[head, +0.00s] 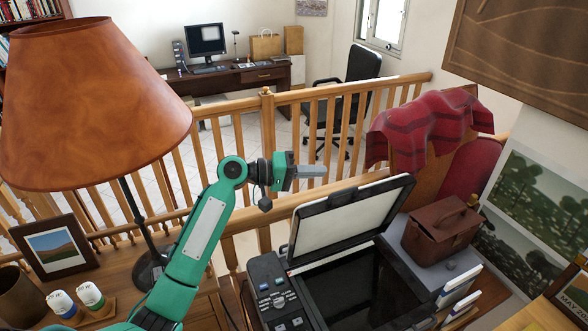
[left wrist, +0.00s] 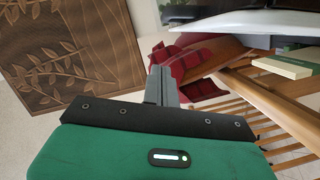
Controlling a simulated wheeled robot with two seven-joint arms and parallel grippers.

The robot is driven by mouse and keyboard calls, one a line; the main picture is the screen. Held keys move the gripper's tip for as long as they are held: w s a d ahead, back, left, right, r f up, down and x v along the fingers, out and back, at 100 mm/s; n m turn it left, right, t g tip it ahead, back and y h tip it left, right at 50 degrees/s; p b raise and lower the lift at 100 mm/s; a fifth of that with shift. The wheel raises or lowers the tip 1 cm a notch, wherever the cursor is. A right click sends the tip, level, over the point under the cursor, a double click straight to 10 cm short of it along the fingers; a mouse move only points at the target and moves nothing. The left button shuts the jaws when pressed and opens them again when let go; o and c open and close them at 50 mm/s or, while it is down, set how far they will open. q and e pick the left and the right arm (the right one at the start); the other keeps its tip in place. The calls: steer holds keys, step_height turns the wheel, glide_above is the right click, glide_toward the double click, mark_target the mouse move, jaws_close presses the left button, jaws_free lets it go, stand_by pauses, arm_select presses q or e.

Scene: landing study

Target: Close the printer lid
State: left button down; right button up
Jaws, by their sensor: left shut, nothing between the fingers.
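The printer (head: 345,285) stands below and to the right of my left arm in the head view. Its lid (head: 345,220) is raised and tilted, with the white underside showing and the dark scanning glass bare. My left gripper (head: 322,171) is shut and empty, beyond and a little above the raised lid's upper edge, apart from it as far as I can tell. In the left wrist view the shut fingers (left wrist: 162,80) show, with a pale, dark-edged surface at the top right that may be the lid. My right gripper is not in view.
A large orange lamp (head: 90,105) stands at the left, near a framed picture (head: 52,247) and small cups. A brown leather bag (head: 440,232) sits right of the printer. A wooden railing (head: 240,140) runs behind, with a red plaid cloth (head: 425,125) at its right.

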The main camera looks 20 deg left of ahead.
mark_target(327, 197)
arm_select(q)
steer(key=d, duration=0.2)
steer(key=s+d+f, duration=0.1)
steer(key=shift+d+f+p, duration=0.1)
steer(key=shift+d+p, duration=0.05)
steer(key=shift+p, duration=0.2)
steer(key=shift+s+d+f, duration=0.1)
steer(key=shift+s+d, duration=0.15)
steer(key=shift+s, duration=0.25)
steer(key=shift+d+f, duration=0.1)
steer(key=shift+f, duration=0.05)
steer(key=shift+w, duration=0.1)
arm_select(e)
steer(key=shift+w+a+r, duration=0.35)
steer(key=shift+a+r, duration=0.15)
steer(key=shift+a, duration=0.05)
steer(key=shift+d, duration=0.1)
arm_select(q)
steer(key=shift+d, duration=0.1)
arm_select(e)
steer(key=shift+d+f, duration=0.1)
